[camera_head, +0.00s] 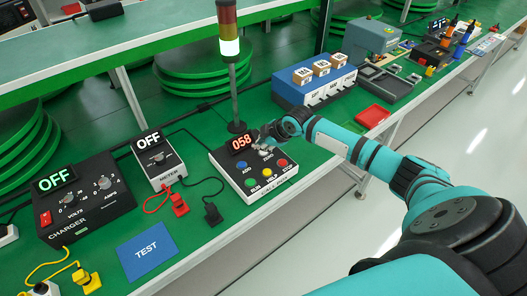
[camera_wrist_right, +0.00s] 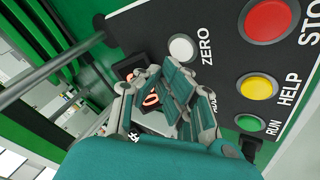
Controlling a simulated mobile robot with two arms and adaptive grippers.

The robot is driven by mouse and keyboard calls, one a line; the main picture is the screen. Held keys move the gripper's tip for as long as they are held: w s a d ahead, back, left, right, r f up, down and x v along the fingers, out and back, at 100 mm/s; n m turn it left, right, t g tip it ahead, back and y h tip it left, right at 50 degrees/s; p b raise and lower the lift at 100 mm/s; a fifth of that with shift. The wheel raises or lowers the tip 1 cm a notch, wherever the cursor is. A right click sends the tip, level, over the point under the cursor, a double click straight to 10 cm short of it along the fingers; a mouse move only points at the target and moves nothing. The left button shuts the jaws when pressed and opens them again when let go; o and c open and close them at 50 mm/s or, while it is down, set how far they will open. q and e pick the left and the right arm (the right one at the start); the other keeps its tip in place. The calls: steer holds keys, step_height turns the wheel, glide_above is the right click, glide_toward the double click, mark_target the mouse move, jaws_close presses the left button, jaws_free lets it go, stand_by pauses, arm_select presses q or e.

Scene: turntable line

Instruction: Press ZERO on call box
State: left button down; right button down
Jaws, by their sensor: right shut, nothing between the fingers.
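The call box (camera_head: 222,160) is a black-topped box on the green bench, with a red display (camera_head: 241,141) reading 058. Its white ZERO button (camera_wrist_right: 181,47) shows clear in the right wrist view, beside its label. In the head view my right gripper (camera_head: 264,137) is over the box's back right part and hides most of that area. In the wrist view my right gripper (camera_wrist_right: 160,88) is shut and empty, with its fingers just below the ZERO button in the picture. I cannot tell the height of the fingertips above the panel. The left gripper is out of view.
The blue ADD button (camera_head: 239,168), green RUN (camera_head: 254,187), yellow HELP (camera_head: 268,176) and red STOP (camera_head: 281,164) buttons share the panel. A signal tower (camera_head: 229,45) stands behind the box. A meter (camera_head: 160,160) and a charger (camera_head: 85,195) are at left.

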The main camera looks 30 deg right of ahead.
mark_target(261, 153)
stand_by(0.3)
steer(key=shift+f, duration=0.45)
steer(key=shift+f, duration=0.4)
stand_by(0.7)
steer(key=shift+r+p, duration=0.55)
steer(key=shift+r, duration=0.3)
steer(key=shift+r, duration=0.1)
step_height(261, 153, up, 5)
steer(key=p, duration=0.4)
steer(key=shift+p, duration=0.4)
steer(key=shift+a, duration=0.1)
